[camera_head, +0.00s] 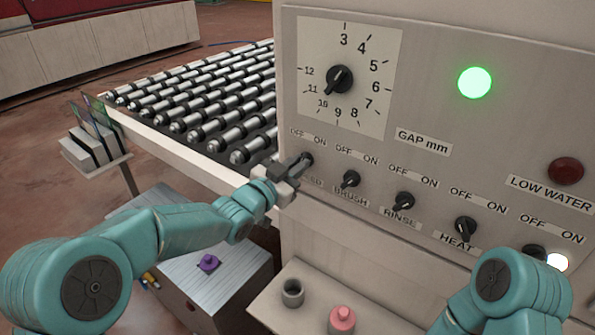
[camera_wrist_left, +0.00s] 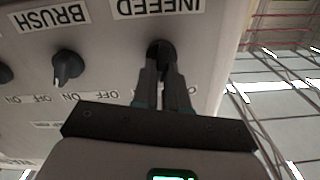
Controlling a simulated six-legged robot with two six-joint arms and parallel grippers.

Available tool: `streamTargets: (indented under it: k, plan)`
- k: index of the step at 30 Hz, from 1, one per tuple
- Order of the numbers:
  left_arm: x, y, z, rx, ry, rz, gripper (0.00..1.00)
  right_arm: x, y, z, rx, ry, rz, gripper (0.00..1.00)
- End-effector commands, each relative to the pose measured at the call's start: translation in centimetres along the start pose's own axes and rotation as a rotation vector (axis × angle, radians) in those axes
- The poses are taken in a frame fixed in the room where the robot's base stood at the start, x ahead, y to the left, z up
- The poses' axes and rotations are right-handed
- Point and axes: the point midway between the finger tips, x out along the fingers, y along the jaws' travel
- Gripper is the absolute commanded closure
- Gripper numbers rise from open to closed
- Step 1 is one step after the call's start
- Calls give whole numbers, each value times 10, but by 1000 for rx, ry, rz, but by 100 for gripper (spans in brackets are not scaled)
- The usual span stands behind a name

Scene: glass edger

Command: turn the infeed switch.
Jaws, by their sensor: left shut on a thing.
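The infeed switch (camera_head: 307,159) is a black knob at the left end of a row of switches on the grey panel, below OFF and ON labels. My left gripper (camera_head: 298,169) is shut on it. In the left wrist view the fingers (camera_wrist_left: 164,75) close around the knob (camera_wrist_left: 160,47), under the upside-down INFEED label (camera_wrist_left: 158,7). The fingers hide most of the knob, so I cannot tell which way it points. My right arm enters at the lower right; its gripper is not visible.
To the right are the brush switch (camera_head: 350,180), rinse switch (camera_head: 403,202) and heat switch (camera_head: 465,229). The gap dial (camera_head: 340,79) is above, and a green lamp (camera_head: 474,82) is lit. A roller conveyor (camera_head: 200,105) lies left; a shelf (camera_head: 318,303) juts out below.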

Motion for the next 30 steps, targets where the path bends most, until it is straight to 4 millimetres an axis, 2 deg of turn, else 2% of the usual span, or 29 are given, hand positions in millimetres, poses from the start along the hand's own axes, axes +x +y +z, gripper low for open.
streamTargets:
  k: [6,18,30]
  plan:
    - [0,-1,3,-207,-3,0,100,8,3,0,0,0,0,57]
    - [0,-4,3,-573,-5,1,100,6,2,0,0,0,0,57]
    - [0,-5,4,-816,-6,0,100,2,1,0,0,0,0,57]
